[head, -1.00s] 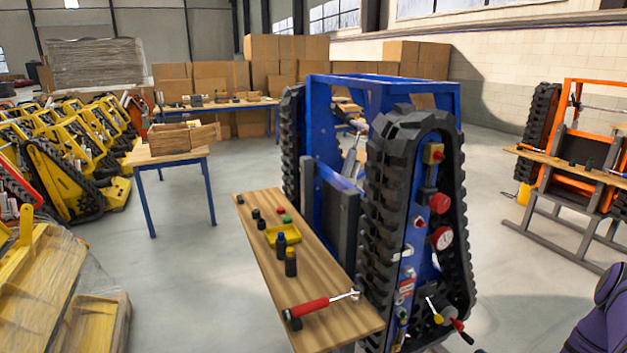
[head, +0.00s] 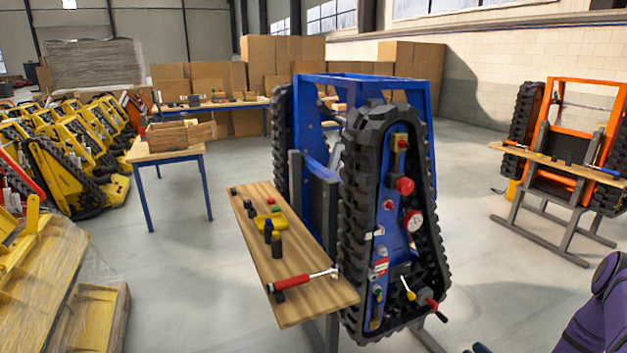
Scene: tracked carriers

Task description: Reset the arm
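Part of my purple arm (head: 598,318) shows at the lower right edge of the head view. It is bent, with open floor between it and the blue tracked carrier (head: 424,80). My gripper cannot be made out in this view. A small dark piece shows at the bottom edge left of the arm; I cannot tell what it is. The arm touches nothing that I can see.
A wooden bench (head: 318,308) with a red-handled ratchet (head: 290,283) and a yellow tray (head: 262,221) stands by the blue carrier. An orange carrier (head: 560,188) stands at the right. Yellow carriers (head: 65,180) crowd the left. Floor between the blue and orange carriers is clear.

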